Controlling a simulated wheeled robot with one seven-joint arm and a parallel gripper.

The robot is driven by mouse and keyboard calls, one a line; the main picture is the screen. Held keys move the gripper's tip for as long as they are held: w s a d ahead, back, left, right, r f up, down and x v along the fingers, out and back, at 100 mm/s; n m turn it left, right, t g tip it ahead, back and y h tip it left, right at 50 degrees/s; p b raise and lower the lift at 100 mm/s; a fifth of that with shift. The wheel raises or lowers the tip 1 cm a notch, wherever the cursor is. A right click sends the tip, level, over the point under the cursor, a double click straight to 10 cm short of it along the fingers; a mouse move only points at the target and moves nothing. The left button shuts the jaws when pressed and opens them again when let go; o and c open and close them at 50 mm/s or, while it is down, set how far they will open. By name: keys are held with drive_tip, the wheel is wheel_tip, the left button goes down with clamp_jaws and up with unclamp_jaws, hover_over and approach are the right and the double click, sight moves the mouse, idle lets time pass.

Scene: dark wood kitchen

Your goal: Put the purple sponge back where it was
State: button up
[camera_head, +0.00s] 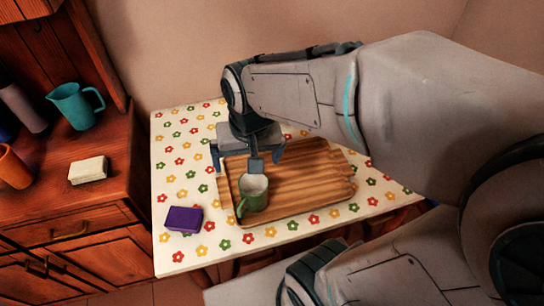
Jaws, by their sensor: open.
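The purple sponge (184,219) lies on the flowered tablecloth, near the table's left front edge. It is left of the wooden tray (310,180) and apart from it. My gripper (247,157) is above the left part of the tray, open, with its two fingers pointing down on either side. A green mug (255,198) with a pale inside stands on the tray, just below and in front of my gripper. My gripper is apart from the sponge, up and to the right of it. I cannot tell whether it touches the mug.
The wooden cabinet (75,215) on the left holds a cream sponge (88,170), a teal pitcher (77,105), an orange cup (13,168) and a grey bottle (22,108). The flowered tablecloth (173,150) is clear at the table's left back.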

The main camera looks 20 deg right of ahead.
drive_tip(key=shift+n+t+h, duration=0.3)
drive_tip(key=shift+n+t, duration=0.1)
drive_tip(key=shift+n, duration=0.3)
drive_tip(key=s+d, duration=0.1)
drive_tip(key=d, duration=0.1)
drive_tip(key=s+d+r, duration=0.1)
drive_tip(key=s+d, duration=0.1)
drive_tip(key=shift+s+d, duration=0.2)
drive_tip(key=shift+s, duration=0.05)
